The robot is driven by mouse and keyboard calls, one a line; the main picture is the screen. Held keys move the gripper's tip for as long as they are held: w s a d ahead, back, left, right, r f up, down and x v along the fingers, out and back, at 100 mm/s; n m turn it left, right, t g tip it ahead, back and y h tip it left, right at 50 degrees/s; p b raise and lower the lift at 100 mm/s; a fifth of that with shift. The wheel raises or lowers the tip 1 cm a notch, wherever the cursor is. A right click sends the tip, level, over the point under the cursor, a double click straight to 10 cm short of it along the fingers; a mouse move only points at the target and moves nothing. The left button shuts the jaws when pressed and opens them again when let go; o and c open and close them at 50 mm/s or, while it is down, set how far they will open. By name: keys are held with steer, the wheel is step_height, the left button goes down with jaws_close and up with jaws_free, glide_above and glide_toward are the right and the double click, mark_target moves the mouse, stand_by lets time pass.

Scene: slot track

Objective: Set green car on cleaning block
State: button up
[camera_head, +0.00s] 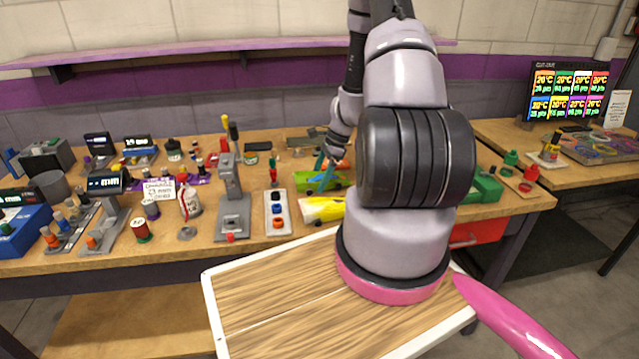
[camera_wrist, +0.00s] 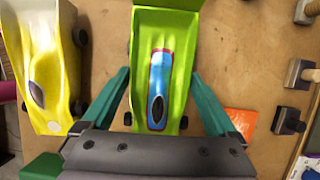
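The green car (camera_wrist: 166,55) has a blue and red stripe with a dark cockpit oval. It fills the top middle of the wrist view and shows partly in the head view (camera_head: 326,184), on the wooden bench. My gripper (camera_wrist: 161,76) is open, with one teal finger on each side of the car. A small gap shows by the right finger; I cannot tell whether the left one touches. In the head view my gripper (camera_head: 322,171) is low over the car. I cannot tell which thing is the cleaning block.
A yellow car (camera_wrist: 45,60) lies close on the left of the green car; it also shows in the head view (camera_head: 322,209). An orange piece (camera_wrist: 243,120) and metal fixtures with dark knobs (camera_wrist: 288,118) are on the right. A grey stand (camera_head: 232,205) and a white tray (camera_head: 278,212) are farther left.

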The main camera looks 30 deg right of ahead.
steer(key=c, duration=1)
